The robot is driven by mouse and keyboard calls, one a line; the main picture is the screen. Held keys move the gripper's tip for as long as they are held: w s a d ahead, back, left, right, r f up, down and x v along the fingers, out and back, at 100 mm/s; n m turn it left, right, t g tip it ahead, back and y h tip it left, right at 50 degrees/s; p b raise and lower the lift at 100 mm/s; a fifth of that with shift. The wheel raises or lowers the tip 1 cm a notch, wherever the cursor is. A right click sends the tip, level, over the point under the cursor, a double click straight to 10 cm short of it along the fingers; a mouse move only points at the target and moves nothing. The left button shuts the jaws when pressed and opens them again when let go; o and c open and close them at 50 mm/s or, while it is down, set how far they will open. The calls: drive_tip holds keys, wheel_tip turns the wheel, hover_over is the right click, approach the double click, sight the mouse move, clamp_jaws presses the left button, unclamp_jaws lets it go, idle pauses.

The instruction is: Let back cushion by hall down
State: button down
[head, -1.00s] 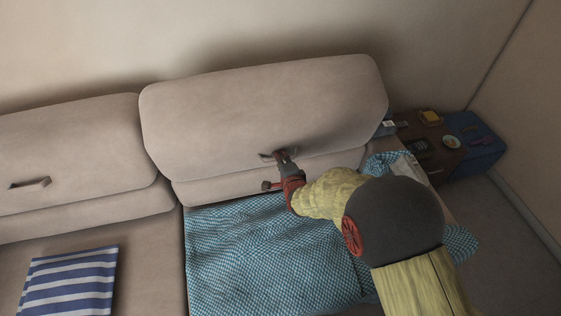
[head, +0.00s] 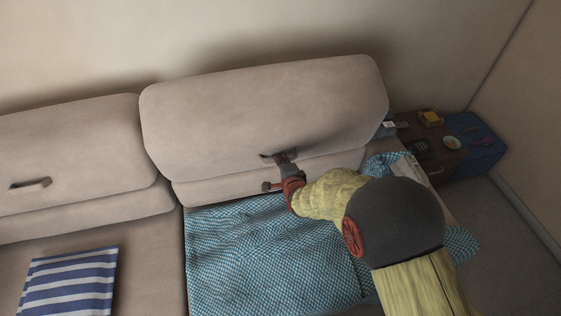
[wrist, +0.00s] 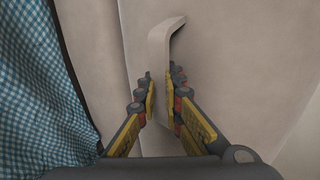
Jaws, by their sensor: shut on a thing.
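The beige back cushion (head: 250,110) on the right side of the sofa leans against the wall, upper part upright and tilted back. A handle strap (wrist: 162,50) on its front runs between my fingers in the wrist view. My gripper (head: 281,161) is at the cushion's lower front, shut on this handle; it also shows in the wrist view (wrist: 162,95). The handle is partly hidden by the gripper in the head view.
A blue checked blanket (head: 260,255) covers the seat below. A second back cushion (head: 80,140) with its own handle (head: 30,184) stands left. A brown box (head: 440,165) and blue box (head: 486,147) stand right.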

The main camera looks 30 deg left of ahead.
sight(278, 152)
drive_tip(key=shift+s+d+f, duration=0.1)
drive_tip(key=shift+f, duration=0.05)
drive_tip(key=shift+s+d+f+b, duration=0.3)
drive_tip(key=shift+s+d+f, duration=0.05)
drive_tip(key=shift+s+f, duration=0.05)
drive_tip(key=shift+f, duration=0.1)
drive_tip(key=shift+w+a+r+b, duration=0.4)
drive_tip(key=shift+w+a+r, duration=0.3)
drive_tip(key=shift+w, duration=0.2)
drive_tip(key=shift+w+a+r+b, duration=0.35)
drive_tip(key=shift+w+a+r, duration=0.2)
drive_tip(key=shift+w+a, duration=0.3)
drive_tip(key=shift+w+a+r+b, duration=0.2)
drive_tip(key=shift+w+a+b, duration=0.1)
drive_tip(key=shift+w+a, duration=0.35)
drive_tip(key=shift+w+a+r+b, duration=0.15)
drive_tip(key=shift+w+a+b, duration=0.2)
drive_tip(key=shift+w, duration=0.35)
drive_tip(key=c, duration=1.8)
unclamp_jaws()
drive_tip(key=shift+r, duration=0.2)
drive_tip(key=shift+c, duration=0.2)
